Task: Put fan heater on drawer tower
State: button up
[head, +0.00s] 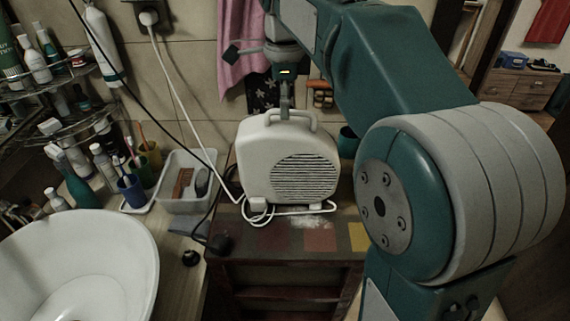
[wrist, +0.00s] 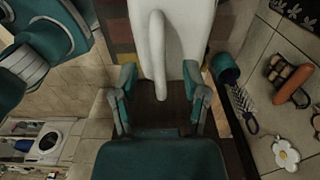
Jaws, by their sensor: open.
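The fan heater (head: 292,165) is a cream box with a round grille and a loop handle on top. It stands upright on the patchwork top of a dark reddish cabinet (head: 285,270), which looks like the drawer tower. Its white cord lies coiled at its front. My gripper (head: 285,105) points down at the handle from above. In the wrist view, the open fingers of my gripper (wrist: 158,95) are on either side of the heater's handle (wrist: 157,75), with gaps between. Whether the heater is touched cannot be told.
A white basin (head: 75,265) fills the lower left. A clear tub (head: 190,185) and several cups and bottles stand left of the heater. A teal cup (head: 348,142) is close on its right. A white cable runs up to a wall socket (head: 148,17). A pink towel hangs behind.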

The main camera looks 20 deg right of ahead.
notch_tip(320, 180, down, 2)
jog(key=shift+f, duration=0.1)
jog(key=shift+c, duration=0.3)
grip_shut()
